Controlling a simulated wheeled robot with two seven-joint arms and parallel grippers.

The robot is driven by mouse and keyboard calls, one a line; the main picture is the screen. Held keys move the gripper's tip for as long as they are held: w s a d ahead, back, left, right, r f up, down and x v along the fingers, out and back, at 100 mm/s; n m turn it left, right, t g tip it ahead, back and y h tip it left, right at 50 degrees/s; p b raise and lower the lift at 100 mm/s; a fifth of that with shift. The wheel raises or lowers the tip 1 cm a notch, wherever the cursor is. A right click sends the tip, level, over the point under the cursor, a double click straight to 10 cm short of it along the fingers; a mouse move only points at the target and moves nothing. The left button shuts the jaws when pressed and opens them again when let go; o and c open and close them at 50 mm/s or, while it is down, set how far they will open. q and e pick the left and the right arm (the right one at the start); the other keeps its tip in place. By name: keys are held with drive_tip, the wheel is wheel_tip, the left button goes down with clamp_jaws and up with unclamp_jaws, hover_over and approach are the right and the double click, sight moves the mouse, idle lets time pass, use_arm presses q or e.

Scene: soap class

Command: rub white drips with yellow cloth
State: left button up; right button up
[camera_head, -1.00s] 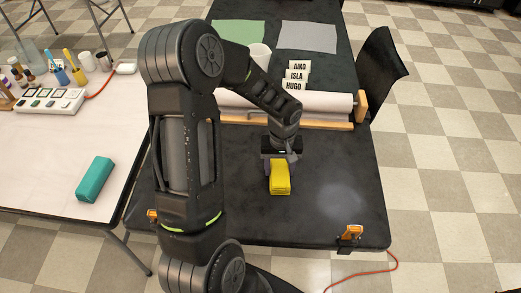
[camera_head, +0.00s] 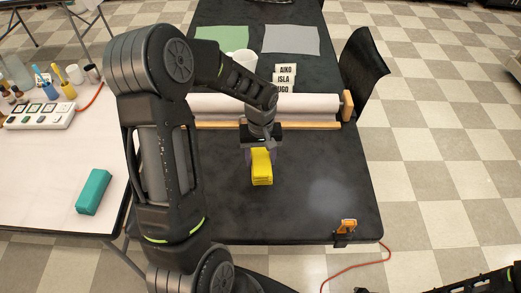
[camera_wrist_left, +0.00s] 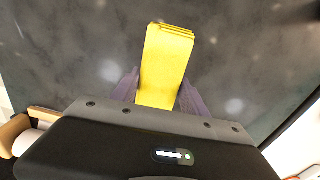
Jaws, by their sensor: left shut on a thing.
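My left gripper (camera_head: 262,160) is shut on a folded yellow cloth (camera_head: 261,172) and holds it over the middle of the black table (camera_head: 220,215). In the left wrist view the cloth (camera_wrist_left: 165,62) stands out between the dark fingers of the left gripper (camera_wrist_left: 158,92). Faint whitish spots show on the dark top there, one white spot (camera_wrist_left: 110,70) left of the cloth and another (camera_wrist_left: 235,105) right of it. In the head view a pale patch (camera_head: 328,193) lies to the right of the cloth; I cannot tell whether it is drips or glare. Whether the cloth touches the table is unclear.
A white paper roll (camera_head: 310,104) on a wooden holder crosses the table behind the gripper. An orange clamp (camera_head: 346,226) grips the front edge. A teal block (camera_head: 93,192) lies on the left white table. A black chair (camera_head: 362,75) stands right.

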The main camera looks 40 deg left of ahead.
use_arm(q)
drive_tip(key=shift+r+p, duration=0.55)
drive_tip(key=shift+r, duration=0.65)
drive_tip(key=shift+r, duration=0.1)
